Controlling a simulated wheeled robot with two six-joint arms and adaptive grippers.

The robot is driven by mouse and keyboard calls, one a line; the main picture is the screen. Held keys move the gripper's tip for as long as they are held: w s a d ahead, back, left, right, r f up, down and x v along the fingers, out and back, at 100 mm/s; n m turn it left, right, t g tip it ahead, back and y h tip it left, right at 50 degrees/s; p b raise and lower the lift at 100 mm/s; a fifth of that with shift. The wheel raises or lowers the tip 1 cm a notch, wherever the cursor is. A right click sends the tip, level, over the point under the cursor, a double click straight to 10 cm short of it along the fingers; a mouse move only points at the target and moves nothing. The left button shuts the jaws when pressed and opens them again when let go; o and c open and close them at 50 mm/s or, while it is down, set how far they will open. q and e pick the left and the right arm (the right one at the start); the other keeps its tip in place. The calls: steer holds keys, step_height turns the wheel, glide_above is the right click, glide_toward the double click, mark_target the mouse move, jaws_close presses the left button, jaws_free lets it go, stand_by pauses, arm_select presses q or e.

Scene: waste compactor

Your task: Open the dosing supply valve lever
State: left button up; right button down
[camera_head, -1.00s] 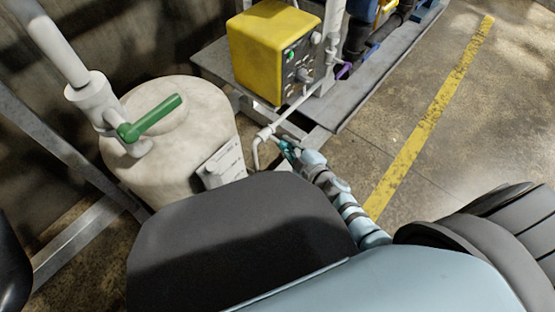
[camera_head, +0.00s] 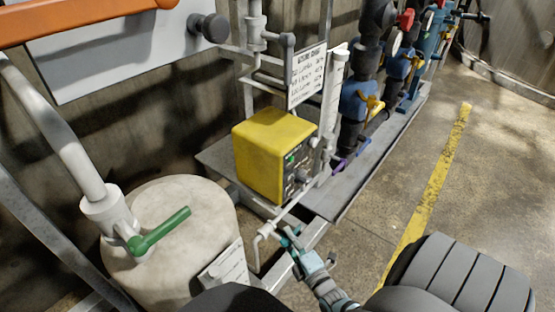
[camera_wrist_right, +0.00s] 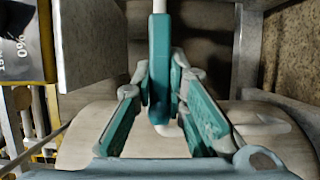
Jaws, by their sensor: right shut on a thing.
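My right gripper (camera_head: 298,250) is low in the middle of the head view, at the white dosing pipe (camera_head: 262,233) in front of the yellow pump. In the right wrist view my right gripper (camera_wrist_right: 162,95) has its two teal-padded fingers closed on a teal lever (camera_wrist_right: 159,45). The lever stands upright in that picture, in line with a white pipe above it. In the head view the gripper largely covers this lever. My left gripper is not in view.
A pale round tank (camera_head: 180,200) with a green-handled valve (camera_head: 160,230) stands at left. The yellow pump (camera_head: 275,155) sits on a grey skid (camera_head: 350,185). Several dark pipes with coloured valves stand behind. The floor at right, with a yellow line (camera_head: 432,190), is clear.

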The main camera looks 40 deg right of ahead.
steer(key=shift+s+d, duration=0.15)
steer(key=c, duration=1.7)
jaws_free()
steer(key=shift+o, duration=0.6)
steer(key=shift+s, duration=0.1)
steer(key=v, duration=1.2)
